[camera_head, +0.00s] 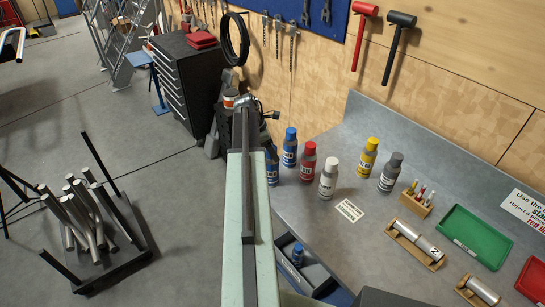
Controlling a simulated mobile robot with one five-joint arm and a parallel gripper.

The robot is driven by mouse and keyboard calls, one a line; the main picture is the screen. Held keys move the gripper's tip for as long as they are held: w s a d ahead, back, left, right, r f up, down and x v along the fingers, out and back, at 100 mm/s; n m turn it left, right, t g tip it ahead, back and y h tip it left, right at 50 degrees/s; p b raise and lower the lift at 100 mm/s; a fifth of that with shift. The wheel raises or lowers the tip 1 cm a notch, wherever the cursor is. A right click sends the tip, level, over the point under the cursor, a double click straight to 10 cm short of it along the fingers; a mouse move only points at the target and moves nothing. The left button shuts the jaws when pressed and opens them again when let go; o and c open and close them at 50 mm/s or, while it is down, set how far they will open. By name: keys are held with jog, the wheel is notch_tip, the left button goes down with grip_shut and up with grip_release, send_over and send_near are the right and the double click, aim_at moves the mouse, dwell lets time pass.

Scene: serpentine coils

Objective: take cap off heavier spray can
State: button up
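Several small spray cans stand upright on the grey workbench (375,215): a blue-capped can (289,149), a second blue can (272,168) partly hidden by my arm, a red-capped can (308,162), a white-capped can (328,180), a yellow-capped can (368,158) and a dark-grey-capped can (390,173). All appear to have caps on. Nothing visible shows which can is heavier. My gripper (244,103) is at the far end of my raised arm, left of and apart from the cans. Its fingers are too small and unclear to show whether they are open.
A dark bin (318,275) with a blue-topped item (297,254) is by the bench's front left. A green tray (474,238), red tray (536,278), wooden holders (415,246) and a white label (349,211) lie on the bench. A black drawer cabinet (190,75) stands behind.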

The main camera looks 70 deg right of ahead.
jog(key=shift+r, duration=0.1)
jog(key=c, duration=1.4)
